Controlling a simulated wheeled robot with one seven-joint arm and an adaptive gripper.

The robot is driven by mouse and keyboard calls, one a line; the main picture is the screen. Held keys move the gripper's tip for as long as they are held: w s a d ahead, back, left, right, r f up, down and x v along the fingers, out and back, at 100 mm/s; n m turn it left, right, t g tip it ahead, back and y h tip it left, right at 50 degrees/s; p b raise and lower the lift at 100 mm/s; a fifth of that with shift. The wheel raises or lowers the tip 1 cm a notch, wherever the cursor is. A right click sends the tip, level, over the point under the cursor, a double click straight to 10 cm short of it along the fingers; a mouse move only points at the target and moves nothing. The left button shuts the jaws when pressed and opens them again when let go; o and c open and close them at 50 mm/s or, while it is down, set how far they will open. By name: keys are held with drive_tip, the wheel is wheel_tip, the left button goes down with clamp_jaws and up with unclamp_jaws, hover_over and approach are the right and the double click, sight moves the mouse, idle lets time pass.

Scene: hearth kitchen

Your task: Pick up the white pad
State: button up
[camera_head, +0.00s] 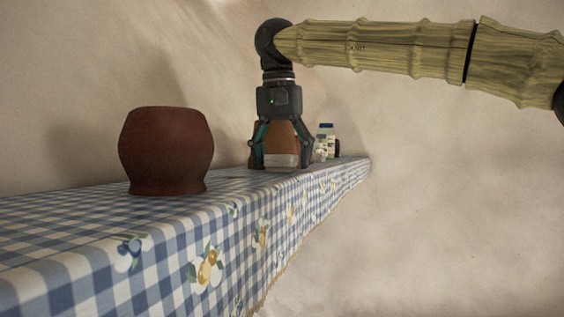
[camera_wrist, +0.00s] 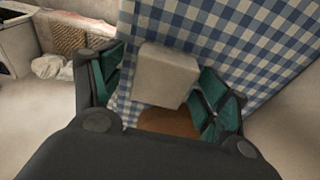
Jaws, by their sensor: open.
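The white pad (camera_wrist: 165,75) is a pale block on the blue-and-white checked cloth. In the wrist view it lies between and slightly beyond the teal-lined fingers of my gripper (camera_wrist: 163,88). In the head view the pad (camera_head: 283,161) shows low between the fingers, in front of a brown-orange object (camera_head: 281,138). My gripper (camera_head: 281,158) points down and is open, with one finger on each side of the pad. I cannot tell whether either finger touches it. The brown object's top edge also shows in the wrist view (camera_wrist: 168,122), partly hidden by my gripper.
A dark red clay pot (camera_head: 166,152) stands left of my gripper on the narrow cloth-covered shelf (camera_head: 90,245). A small blue-capped bottle (camera_head: 326,142) stands to the right, farther along. The wall runs behind; the shelf edge drops off in front.

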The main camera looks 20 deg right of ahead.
drive_tip(key=shift+w, duration=0.1)
drive_tip(key=c, duration=1.2)
drive_tip(key=shift+c, duration=0.2)
drive_tip(key=shift+r+b, duration=0.95)
drive_tip(key=shift+r, duration=0.6)
drive_tip(key=s+a+b, duration=0.1)
drive_tip(key=s+b, duration=0.1)
drive_tip(key=s, duration=0.3)
drive_tip(key=s+a+r+b, duration=0.1)
drive_tip(key=s+a+b, duration=0.1)
drive_tip(key=s, duration=0.3)
drive_tip(key=s+a+b, duration=0.2)
drive_tip(key=s, duration=0.3)
drive_tip(key=shift+a+r, duration=0.15)
drive_tip(key=shift+r, duration=0.25)
